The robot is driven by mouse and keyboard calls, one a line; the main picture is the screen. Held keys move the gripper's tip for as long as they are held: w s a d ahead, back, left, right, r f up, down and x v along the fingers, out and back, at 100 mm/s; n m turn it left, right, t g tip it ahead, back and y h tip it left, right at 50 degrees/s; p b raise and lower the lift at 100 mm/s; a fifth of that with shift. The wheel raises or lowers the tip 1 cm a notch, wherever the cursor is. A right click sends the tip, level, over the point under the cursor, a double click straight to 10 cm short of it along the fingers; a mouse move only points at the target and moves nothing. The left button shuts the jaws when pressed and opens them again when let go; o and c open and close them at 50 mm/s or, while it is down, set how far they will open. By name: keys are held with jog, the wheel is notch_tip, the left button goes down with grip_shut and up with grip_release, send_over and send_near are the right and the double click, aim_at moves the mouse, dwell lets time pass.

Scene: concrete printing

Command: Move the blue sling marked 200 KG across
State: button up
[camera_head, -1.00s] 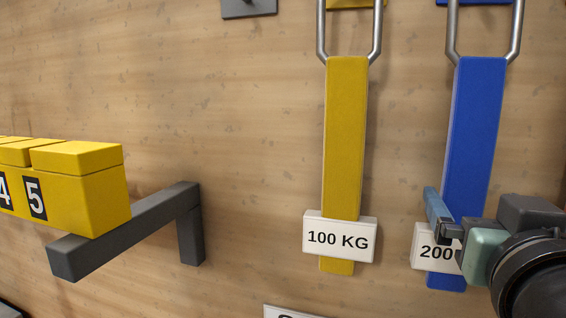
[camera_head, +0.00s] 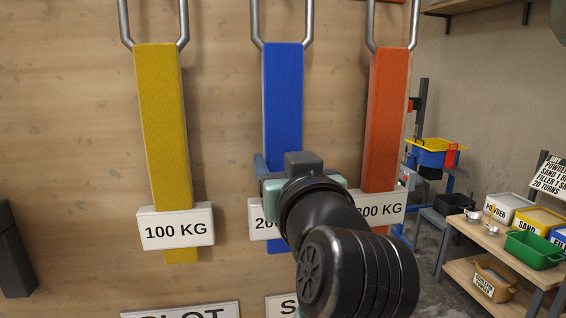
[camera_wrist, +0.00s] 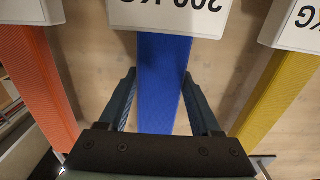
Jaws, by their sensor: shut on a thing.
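The blue sling (camera_head: 283,105) hangs upright from a steel loop against the wooden board. Its white 200 KG label (camera_head: 258,226) is partly hidden behind my arm. My gripper (camera_wrist: 162,85) is at the sling's lower part, just above the label in the head view. In the wrist view its two fingers stand either side of the blue sling (camera_wrist: 163,75), shut on it, with the label (camera_wrist: 170,14) upside down at the top. In the head view my wrist hides most of the fingers.
A yellow sling (camera_head: 162,125) marked 100 KG hangs to the left, and an orange sling (camera_head: 388,115) with a partly covered label hangs close on the right. A shelf (camera_head: 480,240) with bins stands at the far right. A dark bracket (camera_head: 12,245) is at the left.

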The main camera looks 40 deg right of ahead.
aim_at(283, 117)
grip_shut()
jog(key=shift+r, duration=0.1)
jog(key=shift+r, duration=0.15)
jog(key=shift+r+p, duration=0.9)
jog(key=shift+p, duration=0.1)
